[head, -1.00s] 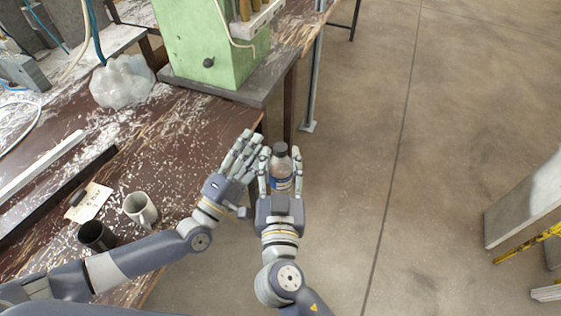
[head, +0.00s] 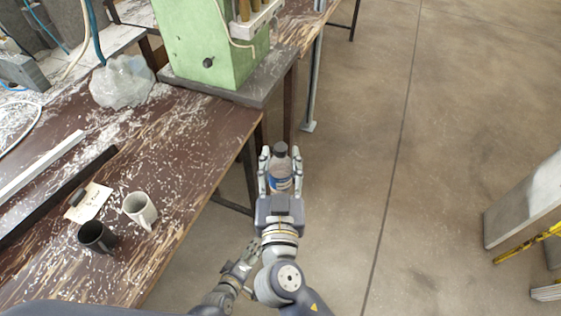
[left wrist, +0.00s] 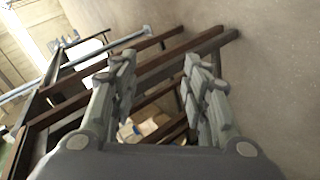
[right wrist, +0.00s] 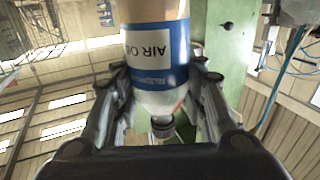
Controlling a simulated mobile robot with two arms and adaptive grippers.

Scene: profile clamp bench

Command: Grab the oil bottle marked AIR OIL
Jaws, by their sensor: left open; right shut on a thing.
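The oil bottle (head: 280,172) is a clear bottle with a dark cap and a blue and white label. In the right wrist view the label on the bottle (right wrist: 155,52) reads "AIR O" and the rest of the wording is cut off. My right gripper (head: 280,165) is shut on the bottle, its fingers on both sides, and holds it in the air beside the bench edge. My left gripper (head: 243,262) is low in the head view, beside my right forearm. In the left wrist view my left gripper (left wrist: 160,85) has its fingers apart with nothing between them.
The brown bench (head: 185,140) is littered with shavings. On it stand a white mug (head: 139,209), a dark mug (head: 96,236), a note (head: 90,202), a plastic bag (head: 122,82) and a green machine (head: 210,45). The floor (head: 390,150) to the right is open.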

